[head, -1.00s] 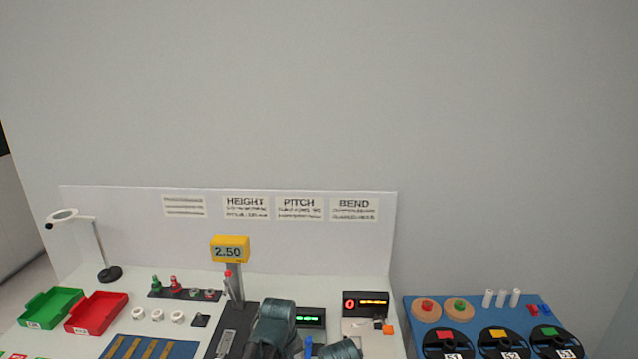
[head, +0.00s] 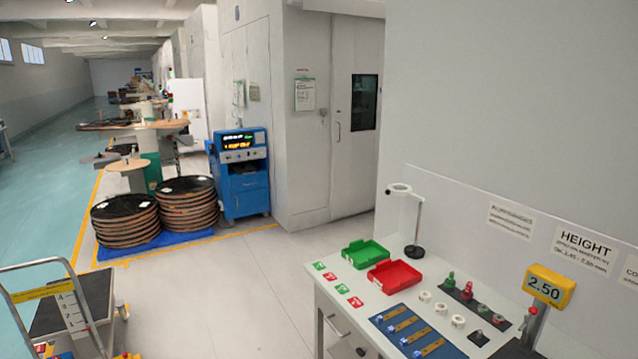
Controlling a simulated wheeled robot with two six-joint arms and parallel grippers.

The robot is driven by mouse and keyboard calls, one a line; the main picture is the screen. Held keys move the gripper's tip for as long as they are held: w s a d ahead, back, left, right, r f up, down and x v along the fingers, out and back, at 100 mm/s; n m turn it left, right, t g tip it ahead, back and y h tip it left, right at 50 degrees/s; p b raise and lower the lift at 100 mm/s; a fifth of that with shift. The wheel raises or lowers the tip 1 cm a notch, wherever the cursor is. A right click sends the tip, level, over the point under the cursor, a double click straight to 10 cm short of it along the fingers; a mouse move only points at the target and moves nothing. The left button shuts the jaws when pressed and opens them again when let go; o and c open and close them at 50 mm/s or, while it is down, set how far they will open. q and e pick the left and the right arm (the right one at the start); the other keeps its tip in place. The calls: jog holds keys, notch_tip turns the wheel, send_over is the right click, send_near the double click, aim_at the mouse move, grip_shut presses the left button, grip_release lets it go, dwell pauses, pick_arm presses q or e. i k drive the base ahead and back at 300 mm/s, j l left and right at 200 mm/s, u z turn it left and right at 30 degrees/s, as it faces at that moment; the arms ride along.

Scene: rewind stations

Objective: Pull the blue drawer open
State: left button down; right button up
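A blue cabinet (head: 244,191) stands on the floor against the pale wall unit, left of the picture's middle. It carries a blue instrument with lit displays (head: 238,142) on top. Its front has panels that look closed; I cannot make out which panel is a drawer at this distance. Neither of my grippers is in view.
A white workbench (head: 338,290) with green (head: 366,253) and red (head: 395,276) trays stands at lower right. Stacked reels (head: 187,208) sit left of the cabinet. A cart (head: 75,310) is at lower left. The floor between (head: 215,290) is clear.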

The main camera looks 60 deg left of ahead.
aim_at(241, 183)
jog(key=u, duration=2.35)
jog(key=i+j+u, duration=0.25)
jog(key=i, duration=0.55)
jog(key=i+u, duration=0.25)
jog(key=i, duration=0.6)
jog(key=i+z, duration=0.2)
jog(key=i, duration=0.7)
jog(key=i+j+z, duration=0.15)
jog(key=i, duration=0.8)
jog(key=i+z, duration=0.2)
jog(key=i, duration=0.45)
jog(key=i+z, duration=0.15)
jog(key=i, duration=0.5)
jog(key=i+j+z, duration=0.2)
jog(key=i, duration=0.45)
jog(key=i+l, duration=0.1)
jog(key=i, duration=1)
jog(key=i+u, duration=0.1)
jog(key=i, duration=0.95)
jog(key=i+u, duration=0.1)
jog(key=i, duration=0.7)
jog(key=i+l+u, duration=0.15)
jog(key=i, duration=0.65)
